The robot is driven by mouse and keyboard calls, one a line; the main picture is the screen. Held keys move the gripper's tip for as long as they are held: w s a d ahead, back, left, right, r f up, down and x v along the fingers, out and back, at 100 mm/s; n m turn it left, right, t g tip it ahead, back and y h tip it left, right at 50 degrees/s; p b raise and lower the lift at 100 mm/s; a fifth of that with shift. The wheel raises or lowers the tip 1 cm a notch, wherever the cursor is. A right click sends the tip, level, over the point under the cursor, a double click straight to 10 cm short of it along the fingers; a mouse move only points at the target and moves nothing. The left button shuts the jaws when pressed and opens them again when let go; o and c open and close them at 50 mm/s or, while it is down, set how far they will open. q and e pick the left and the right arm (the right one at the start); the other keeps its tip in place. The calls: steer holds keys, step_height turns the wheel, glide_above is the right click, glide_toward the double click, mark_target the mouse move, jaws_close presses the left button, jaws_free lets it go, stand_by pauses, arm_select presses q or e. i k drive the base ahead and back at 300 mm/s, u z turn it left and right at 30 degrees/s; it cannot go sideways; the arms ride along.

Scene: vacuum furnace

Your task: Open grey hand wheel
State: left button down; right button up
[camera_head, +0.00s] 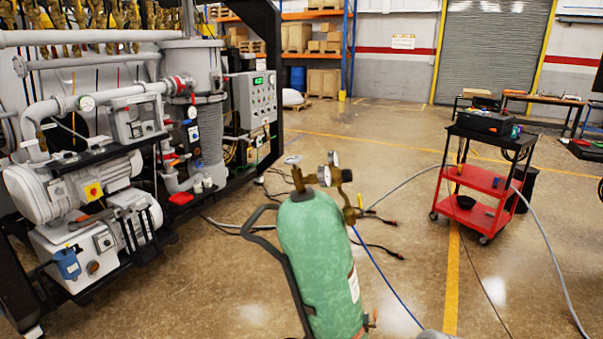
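A small grey hand wheel (293,160) sits on top of the valve of a green gas cylinder (318,250). The cylinder stands in the lower middle of the head view, leaning slightly in the picture. Brass regulator fittings and gauges (334,167) are just right of the wheel. Nothing touches or covers the wheel. Whether the valve is open or shut cannot be told from the wheel.
A dark cart handle (262,230) runs along the cylinder's left side. The vacuum furnace (205,130) and its pumps (85,190) fill the left. A red cart (478,185) stands right. Hoses and cables cross the floor; a blue hose (378,270) passes right of the cylinder.

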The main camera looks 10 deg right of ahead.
mark_target(293, 160)
steer(key=z, duration=0.05)
steer(key=k, duration=0.75)
steer(key=u, duration=1.05)
steer(key=i, duration=1)
steer(key=z, duration=0.4)
steer(key=i, duration=0.85)
steer(key=z, duration=0.95)
